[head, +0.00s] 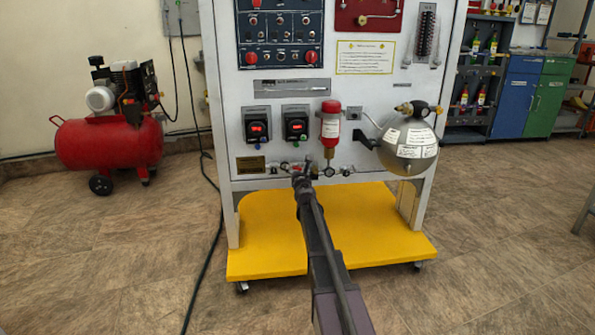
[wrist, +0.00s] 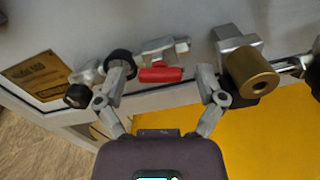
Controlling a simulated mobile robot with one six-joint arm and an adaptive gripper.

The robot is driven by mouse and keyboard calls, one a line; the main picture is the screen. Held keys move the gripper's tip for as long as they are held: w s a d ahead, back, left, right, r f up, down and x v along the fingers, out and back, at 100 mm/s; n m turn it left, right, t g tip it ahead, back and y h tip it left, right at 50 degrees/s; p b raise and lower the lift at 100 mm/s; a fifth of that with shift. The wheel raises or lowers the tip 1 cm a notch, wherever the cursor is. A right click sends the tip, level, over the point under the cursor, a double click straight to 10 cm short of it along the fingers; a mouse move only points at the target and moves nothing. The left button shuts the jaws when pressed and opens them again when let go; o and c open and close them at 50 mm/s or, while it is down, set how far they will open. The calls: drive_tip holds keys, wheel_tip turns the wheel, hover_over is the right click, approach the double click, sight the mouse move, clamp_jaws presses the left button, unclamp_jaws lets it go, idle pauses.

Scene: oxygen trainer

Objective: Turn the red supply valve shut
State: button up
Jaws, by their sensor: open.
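The red supply valve shows in the wrist view as a red lever handle (wrist: 160,74), lying roughly crosswise on a grey metal valve body along the panel's lower edge. My gripper (wrist: 172,80) is open and empty. Its two fingers stand wide apart, and the red handle appears between them, nearer the left fingertip. I cannot tell how far the handle is beyond the fingertips. In the head view my gripper (head: 303,174) is at the bottom of the white panel, and my arm hides part of the fittings there.
A brass cylinder fitting (wrist: 252,76) sits close by the right finger. A yellow label plate (wrist: 40,76) is on the panel at left. A yellow base plate (head: 270,245) lies below. A silver tank (head: 410,147) hangs at right, and a red compressor (head: 105,140) stands far left.

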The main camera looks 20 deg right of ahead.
drive_tip(key=c, duration=1.2)
drive_tip(key=shift+o, duration=0.2)
drive_tip(key=shift+m, duration=0.6)
drive_tip(key=m, duration=0.2)
drive_tip(key=shift+m, duration=0.3)
drive_tip(key=m, duration=0.3)
drive_tip(key=shift+m, duration=0.4)
drive_tip(key=m, duration=0.3)
drive_tip(key=shift+w+m, duration=0.1)
drive_tip(key=shift+m, duration=2.1)
